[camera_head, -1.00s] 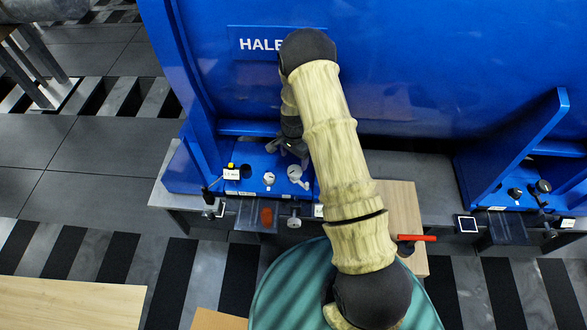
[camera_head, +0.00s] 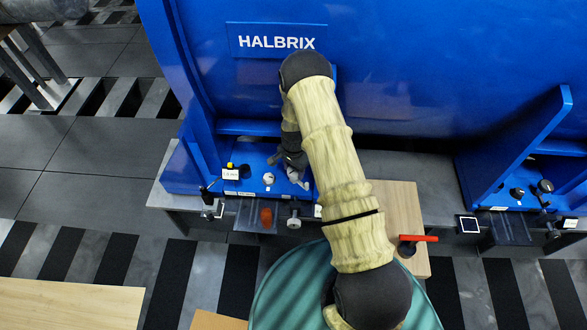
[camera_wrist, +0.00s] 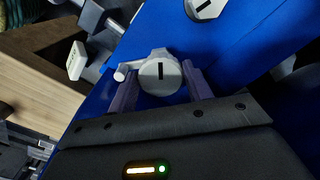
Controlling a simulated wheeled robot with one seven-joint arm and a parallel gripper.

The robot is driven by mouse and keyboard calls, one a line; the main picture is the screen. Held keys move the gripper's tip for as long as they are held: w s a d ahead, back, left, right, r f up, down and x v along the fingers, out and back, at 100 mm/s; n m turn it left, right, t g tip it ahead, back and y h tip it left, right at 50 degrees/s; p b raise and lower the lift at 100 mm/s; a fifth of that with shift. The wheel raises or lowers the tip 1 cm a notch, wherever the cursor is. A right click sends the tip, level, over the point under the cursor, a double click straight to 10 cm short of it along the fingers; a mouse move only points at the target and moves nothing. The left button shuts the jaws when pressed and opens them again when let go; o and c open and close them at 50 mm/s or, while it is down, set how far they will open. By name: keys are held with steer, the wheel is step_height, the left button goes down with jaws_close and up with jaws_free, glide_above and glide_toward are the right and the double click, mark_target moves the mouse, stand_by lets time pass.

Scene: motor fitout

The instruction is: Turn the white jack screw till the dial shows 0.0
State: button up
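A white screw (camera_wrist: 158,77) with a black slot in its face and a small white peg on its side sits on the blue foot. In the wrist view it lies between the two grey fingers of my gripper (camera_wrist: 160,92), which are apart, one on each side; contact is unclear. In the head view my gripper (camera_head: 291,164) partly covers this screw (camera_head: 295,176). A second white slotted screw (camera_head: 269,178) stands to its left and also shows in the wrist view (camera_wrist: 206,6). A small white readout (camera_head: 231,174) is further left; its digits are too small to read surely.
The blue HALBRIX machine wall (camera_head: 420,60) rises behind. A wooden board (camera_head: 395,200) and a red-handled tool (camera_head: 416,239) are at the right. A yellow-topped post (camera_head: 230,165) stands by the readout. Another blue foot with dark fittings (camera_head: 517,193) is far right.

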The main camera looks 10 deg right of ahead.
steer(key=shift+c, duration=1.4)
steer(key=shift+n, duration=0.5)
steer(key=n+p, duration=0.1)
steer(key=n, duration=0.2)
steer(key=shift+r+n, duration=0.1)
steer(key=shift+n, duration=0.2)
steer(key=n, duration=0.4)
steer(key=shift+d+n+p, duration=0.15)
steer(key=shift+n+p, duration=0.25)
steer(key=shift+w, duration=0.1)
steer(key=o, duration=1)
steer(key=shift+c, duration=0.2)
